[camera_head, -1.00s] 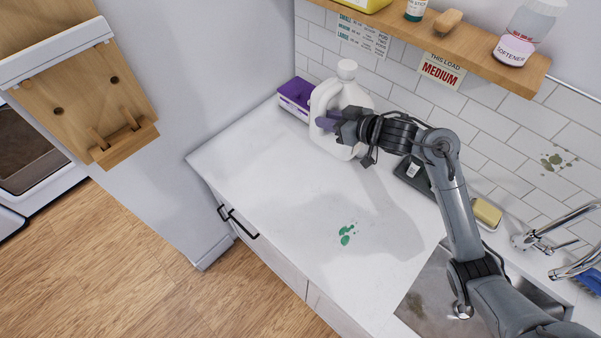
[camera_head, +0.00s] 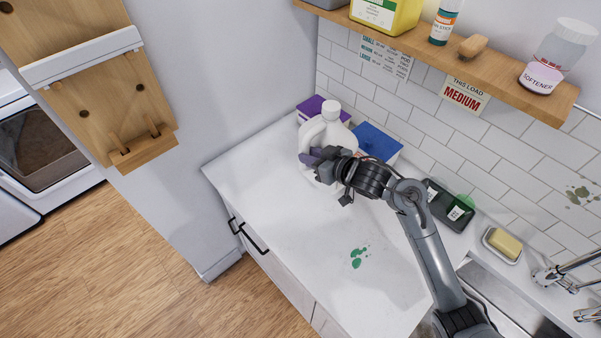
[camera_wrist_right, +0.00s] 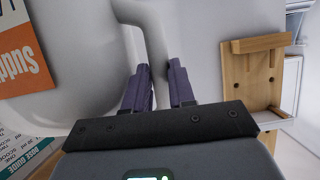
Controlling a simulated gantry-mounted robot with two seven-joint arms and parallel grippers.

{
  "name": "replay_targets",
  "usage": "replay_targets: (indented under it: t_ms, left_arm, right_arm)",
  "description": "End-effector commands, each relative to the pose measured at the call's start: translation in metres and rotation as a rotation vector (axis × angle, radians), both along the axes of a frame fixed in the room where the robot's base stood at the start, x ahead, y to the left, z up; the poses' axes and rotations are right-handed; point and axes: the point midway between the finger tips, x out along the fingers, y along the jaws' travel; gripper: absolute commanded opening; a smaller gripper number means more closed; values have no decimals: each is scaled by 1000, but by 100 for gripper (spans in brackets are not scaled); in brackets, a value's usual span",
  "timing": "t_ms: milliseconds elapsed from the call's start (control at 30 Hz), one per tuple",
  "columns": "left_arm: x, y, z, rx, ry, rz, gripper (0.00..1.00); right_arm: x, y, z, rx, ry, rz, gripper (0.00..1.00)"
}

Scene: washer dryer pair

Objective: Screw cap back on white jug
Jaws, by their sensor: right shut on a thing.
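The white jug (camera_head: 313,136) is at the back left of the counter, with a white cap (camera_head: 331,108) on its top. How tightly the cap sits cannot be seen. My right gripper (camera_head: 309,157) is shut on the jug's handle. The right wrist view shows the purple fingers (camera_wrist_right: 158,88) on either side of the white handle (camera_wrist_right: 153,42), and the jug's body (camera_wrist_right: 75,45) with an orange label. Whether the jug's base touches the counter is hidden. My left gripper is not in view.
A purple box (camera_head: 311,105) and a blue box (camera_head: 378,140) stand behind the jug. A wooden shelf (camera_head: 500,72) with bottles hangs above. A black tray (camera_head: 450,208) and soap dish (camera_head: 503,245) are at right. The counter's front (camera_head: 270,205) is clear except for green spots.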

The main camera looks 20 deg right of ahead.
Motion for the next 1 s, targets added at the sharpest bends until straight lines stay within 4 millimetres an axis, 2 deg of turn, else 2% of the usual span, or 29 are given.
replay_targets:
  t_ms: [133,300,733,1000]
  left_arm:
    - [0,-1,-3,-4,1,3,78]
    - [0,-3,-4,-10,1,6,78]
    - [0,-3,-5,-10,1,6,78]
    - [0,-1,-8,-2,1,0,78]
  right_arm:
    - [4,20,-11,1,-3,1,0]
    - [6,29,-16,-1,-5,-1,0]
    - [7,31,-19,-2,-4,0,0]
    - [6,31,-48,1,-3,0,0]
